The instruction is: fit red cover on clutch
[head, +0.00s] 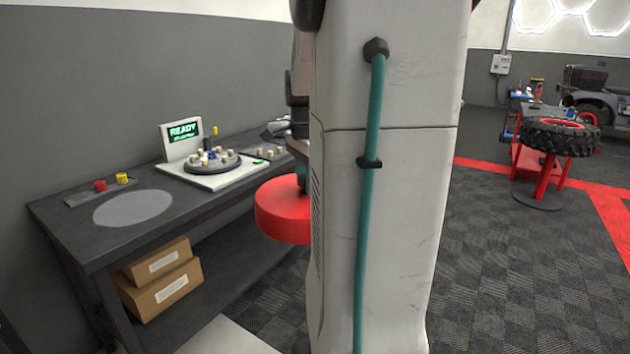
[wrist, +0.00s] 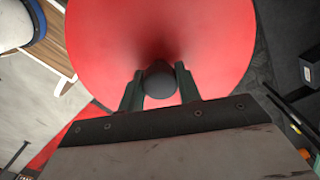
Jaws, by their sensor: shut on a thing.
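The red cover (head: 281,211) is a round red disc with a rim, held in the air in front of the bench's right part in the head view. In the wrist view the red cover (wrist: 160,40) fills the top middle, with a dark round knob (wrist: 160,80) at its centre. My gripper (wrist: 158,84) is shut on that knob, one finger on each side. In the head view my own column hides most of the gripper and part of the cover. The clutch (head: 213,160) is a dark round plate with several pale posts, uncovered on a white base on the bench.
The dark bench (head: 150,225) holds a green "READY" screen (head: 182,139), a grey round mat (head: 133,208), and red and yellow pieces (head: 110,183). Cardboard boxes (head: 163,278) sit below. A tire on a red stand (head: 560,137) is at right. The floor between is clear.

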